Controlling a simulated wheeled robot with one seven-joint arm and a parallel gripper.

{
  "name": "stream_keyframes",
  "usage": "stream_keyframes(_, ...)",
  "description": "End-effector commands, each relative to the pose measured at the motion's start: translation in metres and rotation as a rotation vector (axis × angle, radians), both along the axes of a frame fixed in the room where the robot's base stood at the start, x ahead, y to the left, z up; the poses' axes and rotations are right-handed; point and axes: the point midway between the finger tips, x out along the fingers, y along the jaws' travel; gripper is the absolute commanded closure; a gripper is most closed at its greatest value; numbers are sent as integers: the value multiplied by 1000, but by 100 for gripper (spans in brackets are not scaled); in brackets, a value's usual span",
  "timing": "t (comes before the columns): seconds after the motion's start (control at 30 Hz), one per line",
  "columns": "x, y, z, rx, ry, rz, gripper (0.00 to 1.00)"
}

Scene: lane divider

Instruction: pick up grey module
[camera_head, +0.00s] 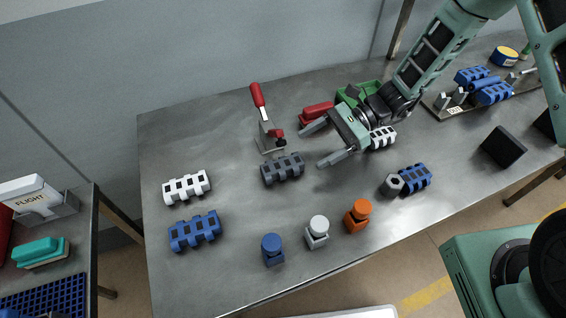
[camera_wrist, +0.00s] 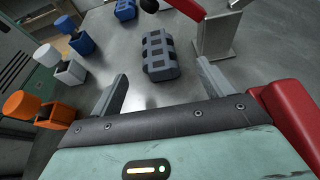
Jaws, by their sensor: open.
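The grey module (camera_head: 283,168) lies on the metal table in the middle of the head view, a ribbed dark grey block. In the wrist view the grey module (camera_wrist: 160,55) lies ahead of the fingertips, roughly centred between them. My gripper (camera_head: 320,146) is to the right of the module in the head view, with its two fingers spread and pointing towards it. The wrist view shows my gripper (camera_wrist: 162,85) open, with nothing between the fingers. The module is apart from both fingers.
A toggle clamp with a red handle (camera_head: 260,100) stands just behind the module. A red block (camera_head: 316,112) lies near my gripper. White (camera_head: 187,186) and blue (camera_head: 195,231) modules lie left. Blue (camera_head: 272,249), white (camera_head: 317,232) and orange (camera_head: 358,215) knobbed blocks stand in front.

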Motion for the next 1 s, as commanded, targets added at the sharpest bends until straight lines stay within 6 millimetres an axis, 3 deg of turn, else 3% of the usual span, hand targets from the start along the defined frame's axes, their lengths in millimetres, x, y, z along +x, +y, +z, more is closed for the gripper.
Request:
stream_keyframes(0.6,-22,62,-23,0,1,4,20)
stream_keyframes(0.93,-23,69,-28,-1,-1,0,20)
stream_keyframes(1.0,-23,68,-28,-1,-1,0,39)
